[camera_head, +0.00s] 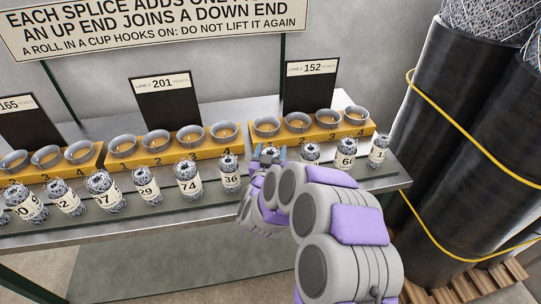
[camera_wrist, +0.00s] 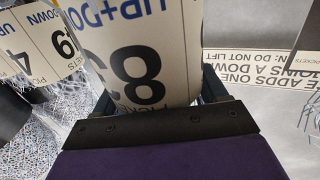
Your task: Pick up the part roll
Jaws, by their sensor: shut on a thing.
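My gripper (camera_head: 268,154) is at the row of part rolls, below the right yellow block of cups. In the wrist view my gripper is shut on a part roll (camera_wrist: 138,62), a pale-labelled one with a large upside-down 8 and smaller print. A dark finger shows on each side of it. In the head view my arm and gripper hide the held roll almost fully, so I cannot tell whether it is clear of the shelf. The roll marked 36 (camera_head: 230,175) stands just left of my gripper, and another roll (camera_head: 311,153) stands to its right.
More mesh rolls with number labels line the metal shelf on both sides, including 74 (camera_head: 187,180). Yellow blocks (camera_head: 197,151) with grey cups stand behind, with dark lane signs (camera_head: 165,99) at the back.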

